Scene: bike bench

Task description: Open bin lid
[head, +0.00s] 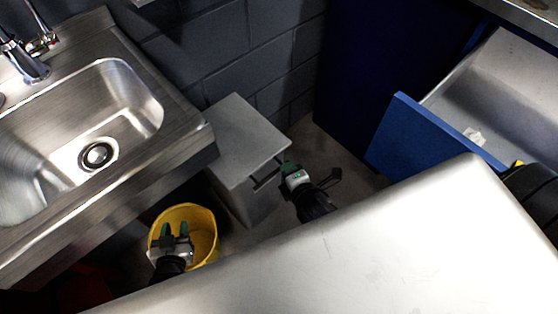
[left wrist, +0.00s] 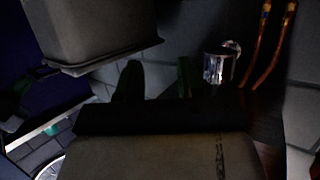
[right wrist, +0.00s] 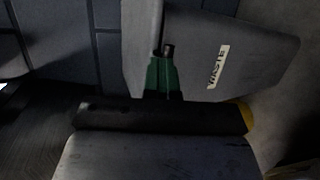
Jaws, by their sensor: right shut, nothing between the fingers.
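The grey bin (head: 240,203) stands on the floor beside the sink, with its flat grey lid (head: 238,135) lying over the top. A dark strip shows at the lid's front edge; I cannot tell if the lid is slightly raised. My right gripper (head: 288,167) is shut and empty close to the lid's front right edge; contact is unclear. In the right wrist view its green fingers (right wrist: 163,68) are in front of a grey bin panel labelled WASTE (right wrist: 217,67). My left gripper (head: 176,230) is open and empty over the yellow bucket. The bin (left wrist: 95,28) also shows in the left wrist view.
The steel sink (head: 85,135) is at the left, above the yellow bucket (head: 205,227). A blue drawer (head: 425,137) stands open at the right. A pale worktop (head: 370,255) fills the front. A block wall (head: 225,50) is behind the bin.

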